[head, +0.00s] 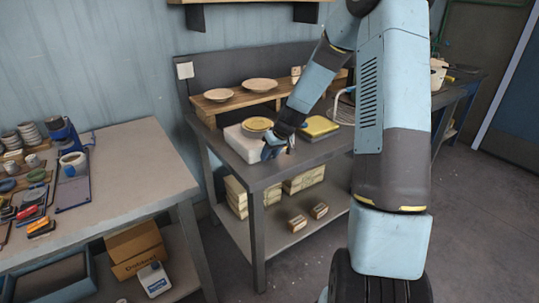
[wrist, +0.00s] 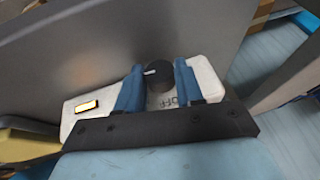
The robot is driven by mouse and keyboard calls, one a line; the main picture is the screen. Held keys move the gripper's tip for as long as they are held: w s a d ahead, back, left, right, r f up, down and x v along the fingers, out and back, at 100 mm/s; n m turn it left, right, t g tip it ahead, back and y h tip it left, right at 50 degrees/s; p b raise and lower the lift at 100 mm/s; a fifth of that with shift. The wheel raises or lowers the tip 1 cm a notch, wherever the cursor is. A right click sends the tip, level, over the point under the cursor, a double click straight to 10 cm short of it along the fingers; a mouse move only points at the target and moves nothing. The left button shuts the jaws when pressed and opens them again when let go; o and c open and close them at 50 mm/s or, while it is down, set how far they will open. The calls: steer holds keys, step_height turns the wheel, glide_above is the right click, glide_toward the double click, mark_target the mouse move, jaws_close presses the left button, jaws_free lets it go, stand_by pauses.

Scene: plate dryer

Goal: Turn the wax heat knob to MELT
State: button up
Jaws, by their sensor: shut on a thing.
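The wax heater is a white box (head: 236,142) on the dark workbench, with a round yellowish pot (head: 257,124) on top. My gripper (head: 277,147) is at the box's front right side. In the wrist view, the white panel (wrist: 211,76) carries a round black knob (wrist: 160,77) with a white pointer mark on its left side. The blue fingers of my gripper (wrist: 160,84) stand on either side of the knob and are shut on it. The letters OFF are printed below the knob. A MELT label is not visible; fingers cover part of the panel.
A lit rectangular indicator (wrist: 87,106) is on the panel's left. A yellow block (head: 319,126) lies right of the heater. Plates (head: 260,85) stand on a wooden shelf behind. The left table (head: 130,160) holds tools and cups.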

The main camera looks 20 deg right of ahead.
steer(key=shift+d+y, duration=0.2)
steer(key=shift+y, duration=0.1)
steer(key=shift+w+d+f+m+g+y, duration=0.15)
steer(key=shift+m+g+y, duration=0.15)
steer(key=shift+y, duration=0.65)
steer(key=shift+d+m+g+y, duration=0.1)
steer(key=shift+m+g+y, duration=0.15)
steer(key=shift+y, duration=0.7)
steer(key=o, duration=1)
steer(key=shift+a+n+t+h, duration=0.2)
steer(key=shift+n+t+h, duration=0.05)
steer(key=shift+h, duration=0.95)
steer(key=shift+a+h, duration=0.2)
steer(key=shift+h, duration=0.4)
